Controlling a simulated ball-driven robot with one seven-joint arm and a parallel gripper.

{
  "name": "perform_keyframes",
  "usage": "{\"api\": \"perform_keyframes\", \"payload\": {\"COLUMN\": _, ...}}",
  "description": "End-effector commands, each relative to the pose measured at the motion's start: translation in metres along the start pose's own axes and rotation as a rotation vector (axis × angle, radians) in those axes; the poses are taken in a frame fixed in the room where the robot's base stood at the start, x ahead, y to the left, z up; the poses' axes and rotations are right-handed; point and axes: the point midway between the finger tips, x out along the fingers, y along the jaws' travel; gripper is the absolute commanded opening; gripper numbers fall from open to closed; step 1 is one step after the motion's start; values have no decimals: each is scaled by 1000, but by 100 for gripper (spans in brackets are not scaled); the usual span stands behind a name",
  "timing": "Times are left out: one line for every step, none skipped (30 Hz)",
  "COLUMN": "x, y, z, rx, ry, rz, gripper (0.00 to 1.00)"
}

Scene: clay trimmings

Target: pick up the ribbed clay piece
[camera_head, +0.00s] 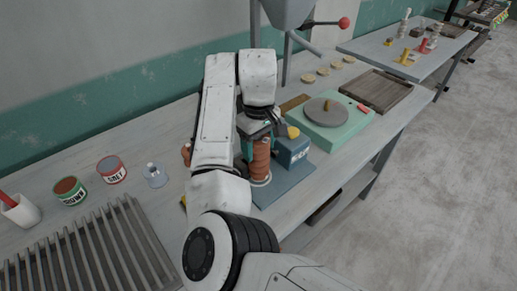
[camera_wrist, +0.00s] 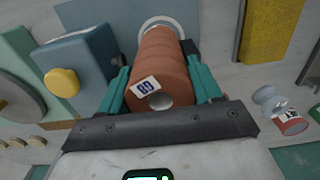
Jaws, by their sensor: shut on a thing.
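The ribbed clay piece (camera_head: 260,160) is an orange-brown cylinder with ridged sides, standing upright in the head view. In the wrist view the ribbed clay piece (camera_wrist: 165,60) shows its near end with a hole and a small white label. My gripper (camera_head: 258,134) is shut on it from above; in the wrist view its teal fingers (camera_wrist: 160,72) press on both sides. A white ring (camera_head: 262,182) lies around or under the far end of the piece, on a blue-grey mat (camera_head: 287,187). I cannot tell whether the piece touches the mat.
A blue box (camera_head: 293,152) with a yellow knob stands close beside the piece. A green unit with a round grey plate (camera_head: 326,111) is behind it to the right. A slatted rack (camera_head: 90,250), two cans (camera_head: 111,170) and a small jar (camera_head: 155,176) are to the left.

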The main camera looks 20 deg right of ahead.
Motion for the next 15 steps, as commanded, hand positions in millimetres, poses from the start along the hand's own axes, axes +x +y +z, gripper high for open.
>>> {"api": "perform_keyframes", "payload": {"x": -4, "y": 1, "z": 0, "rx": 2, "ry": 3, "rz": 2, "gripper": 0}}
{"api": "perform_keyframes", "payload": {"x": -7, "y": 1, "z": 0, "rx": 2, "ry": 3, "rz": 2, "gripper": 0}}
{"api": "perform_keyframes", "payload": {"x": -12, "y": 1, "z": 0, "rx": 2, "ry": 4, "rz": 3, "gripper": 0}}
{"api": "perform_keyframes", "payload": {"x": -15, "y": 1, "z": 0, "rx": 2, "ry": 4, "rz": 3, "gripper": 0}}
{"api": "perform_keyframes", "payload": {"x": -19, "y": 1, "z": 0, "rx": 3, "ry": 3, "rz": 2, "gripper": 0}}
{"api": "perform_keyframes", "payload": {"x": -24, "y": 1, "z": 0, "rx": 2, "ry": 4, "rz": 4, "gripper": 0}}
{"api": "perform_keyframes", "payload": {"x": -28, "y": 0, "z": 2, "rx": 2, "ry": 3, "rz": 3, "gripper": 0}}
{"api": "perform_keyframes", "payload": {"x": -32, "y": -2, "z": 5, "rx": 2, "ry": 3, "rz": 3, "gripper": 0}}
{"api": "perform_keyframes", "payload": {"x": -37, "y": -5, "z": 8, "rx": 2, "ry": 3, "rz": 2, "gripper": 0}}
{"api": "perform_keyframes", "payload": {"x": -41, "y": -6, "z": 11, "rx": 3, "ry": 4, "rz": 2, "gripper": 0}}
{"api": "perform_keyframes", "payload": {"x": -45, "y": -8, "z": 14, "rx": 1, "ry": 4, "rz": 2, "gripper": 0}}
{"api": "perform_keyframes", "payload": {"x": -54, "y": -11, "z": 18, "rx": 1, "ry": 6, "rz": 0, "gripper": 0}}
{"api": "perform_keyframes", "payload": {"x": -60, "y": -13, "z": 20, "rx": 1, "ry": 7, "rz": -1, "gripper": 0}}
{"api": "perform_keyframes", "payload": {"x": -64, "y": -15, "z": 23, "rx": 1, "ry": 7, "rz": -1, "gripper": 0}}
{"api": "perform_keyframes", "payload": {"x": -70, "y": -18, "z": 28, "rx": 2, "ry": 6, "rz": -2, "gripper": 0}}
